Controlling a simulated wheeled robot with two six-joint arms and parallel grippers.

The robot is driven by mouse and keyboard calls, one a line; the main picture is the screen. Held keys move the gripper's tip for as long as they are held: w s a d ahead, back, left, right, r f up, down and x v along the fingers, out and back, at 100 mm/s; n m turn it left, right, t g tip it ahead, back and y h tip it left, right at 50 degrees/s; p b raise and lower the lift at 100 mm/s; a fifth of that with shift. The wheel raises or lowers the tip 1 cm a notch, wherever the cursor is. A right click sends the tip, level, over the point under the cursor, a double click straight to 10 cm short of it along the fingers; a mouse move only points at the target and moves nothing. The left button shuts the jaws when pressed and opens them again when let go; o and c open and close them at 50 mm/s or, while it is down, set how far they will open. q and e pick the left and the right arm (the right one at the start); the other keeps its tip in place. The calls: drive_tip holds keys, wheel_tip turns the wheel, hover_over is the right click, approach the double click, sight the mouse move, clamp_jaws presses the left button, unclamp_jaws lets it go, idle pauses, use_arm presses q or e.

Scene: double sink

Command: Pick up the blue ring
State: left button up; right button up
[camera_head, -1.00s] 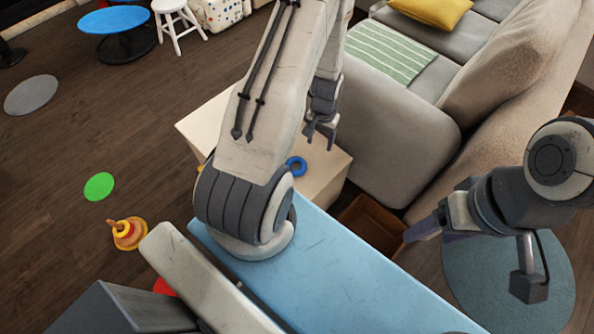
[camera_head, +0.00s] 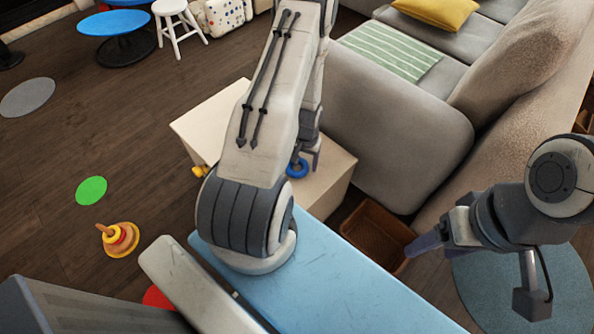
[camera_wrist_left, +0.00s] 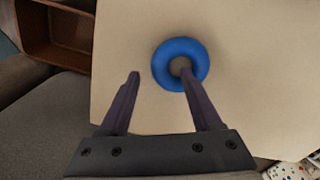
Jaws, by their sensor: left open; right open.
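The blue ring (camera_head: 297,169) lies on the light-coloured box-like table, partly behind my left gripper in the head view. In the left wrist view the whole ring (camera_wrist_left: 165,52) shows, with a grey-brown centre. My left gripper (camera_head: 306,160) is open above the table. In the left wrist view its right fingertip (camera_wrist_left: 160,72) overlaps the ring's centre, and its left fingertip is off to the left of the ring. I cannot tell whether either finger touches the ring. My right gripper (camera_head: 425,243) is open and empty at the right, far from the ring.
A grey sofa (camera_head: 395,130) stands close behind. A brown basket (camera_head: 375,236) is on the floor to the right. A ring stacker (camera_head: 120,239) stands on the floor at left.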

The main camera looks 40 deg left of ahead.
use_arm(q)
wheel_tip(320, 180, down, 3)
drive_tip(key=shift+r+b, duration=0.15)
drive_tip(key=shift+b, duration=0.7)
use_arm(e)
wheel_tip(320, 180, down, 2)
drive_tip(key=shift+f, duration=0.25)
use_arm(q)
drive_tip(key=shift+r, duration=0.1)
clamp_jaws()
drive_tip(key=shift+r, duration=0.15)
use_arm(e)
drive_tip(key=shift+r, duration=0.15)
